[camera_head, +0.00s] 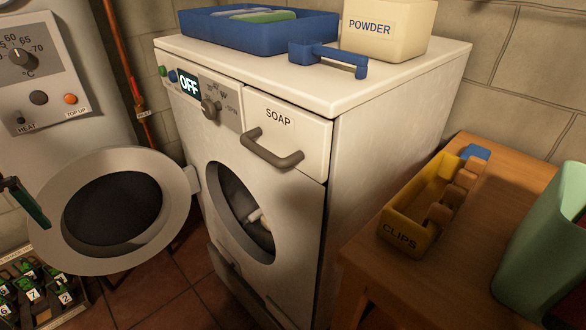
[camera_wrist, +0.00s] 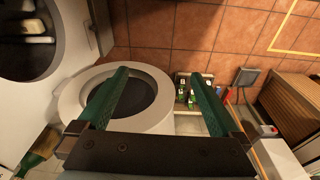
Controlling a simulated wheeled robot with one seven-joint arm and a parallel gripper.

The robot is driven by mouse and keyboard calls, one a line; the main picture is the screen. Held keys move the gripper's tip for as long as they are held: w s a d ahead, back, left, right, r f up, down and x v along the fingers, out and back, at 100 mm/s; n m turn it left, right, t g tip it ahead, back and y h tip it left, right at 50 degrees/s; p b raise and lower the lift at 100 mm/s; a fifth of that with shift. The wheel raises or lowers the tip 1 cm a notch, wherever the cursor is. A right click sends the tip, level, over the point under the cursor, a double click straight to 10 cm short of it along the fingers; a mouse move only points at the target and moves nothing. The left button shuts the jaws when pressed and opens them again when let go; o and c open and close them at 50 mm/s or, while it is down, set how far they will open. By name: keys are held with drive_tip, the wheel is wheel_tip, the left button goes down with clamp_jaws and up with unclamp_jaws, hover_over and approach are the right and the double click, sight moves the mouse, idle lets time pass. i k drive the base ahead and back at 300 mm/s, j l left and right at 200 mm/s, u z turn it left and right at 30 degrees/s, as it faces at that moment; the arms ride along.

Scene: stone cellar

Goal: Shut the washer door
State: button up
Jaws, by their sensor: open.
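The washer (camera_head: 375,150) is white, and its display reads OFF. Its round door (camera_head: 170,165), a pale ring with dark glass, stands wide open, swung out to the left on a hinge at the left of the drum opening (camera_head: 235,215). Pale items show inside the drum. In the wrist view the door (camera_wrist: 72,105) lies beyond my gripper (camera_wrist: 158,76), whose left finger overlaps it. My gripper is open and empty. In the head view only one green finger (camera_head: 28,205) shows at the left edge, beside the door's outer rim; I cannot tell if it touches.
The soap drawer (camera_head: 300,135) above the opening looks closed. A boiler (camera_head: 55,60) is behind the door. A wooden table (camera_head: 480,220) is right.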

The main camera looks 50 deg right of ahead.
sight(109, 210)
drive_tip(key=i+j+u, duration=0.1)
drive_tip(key=i+j, duration=1)
drive_tip(key=j, duration=0.1)
